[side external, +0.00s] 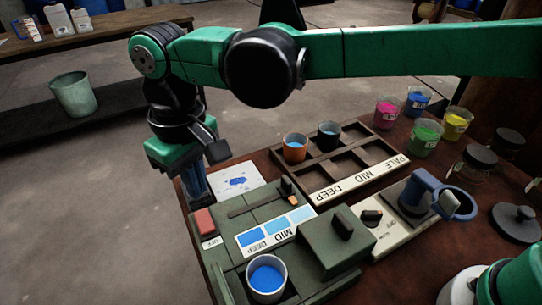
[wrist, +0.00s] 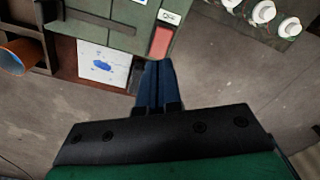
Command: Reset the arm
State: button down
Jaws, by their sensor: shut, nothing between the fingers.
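My gripper (side external: 198,196) points down at the left edge of the brown table, beside a white card with a blue blotch (side external: 250,183). In the wrist view its two dark blue fingers (wrist: 155,68) are pressed together with nothing between them. The card also shows in the wrist view (wrist: 98,70), left of the fingertips. A green mixing station (side external: 228,218) with a red button (side external: 204,221), a slider and a blue swatch strip stands in front. The red button shows just past the fingertips in the wrist view (wrist: 161,42). A cup of blue paint (side external: 266,275) sits in the station.
A rack (side external: 345,182) labelled PALE, MID, DEEP holds an orange cup (side external: 295,153) and a dark cup (side external: 329,141). Several colour cups stand behind it. Open floor lies left of the table.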

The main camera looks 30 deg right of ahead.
jog(key=w+d+r+m+t+y, duration=0.1)
jog(key=w+d+r+m+t, duration=0.15)
jog(key=d, duration=0.65)
jog(key=s+d+m+t, duration=0.1)
jog(key=s+d, duration=0.3)
jog(key=d, duration=0.6)
jog(key=s+d+f+m+t+h, duration=0.1)
jog(key=s+d+m+t, duration=0.1)
jog(key=d, duration=0.7)
jog(key=shift+s+d+t, duration=0.35)
jog(key=shift+s+t, duration=0.5)
jog(key=shift+s, duration=0.25)
jog(key=shift+m, duration=0.25)
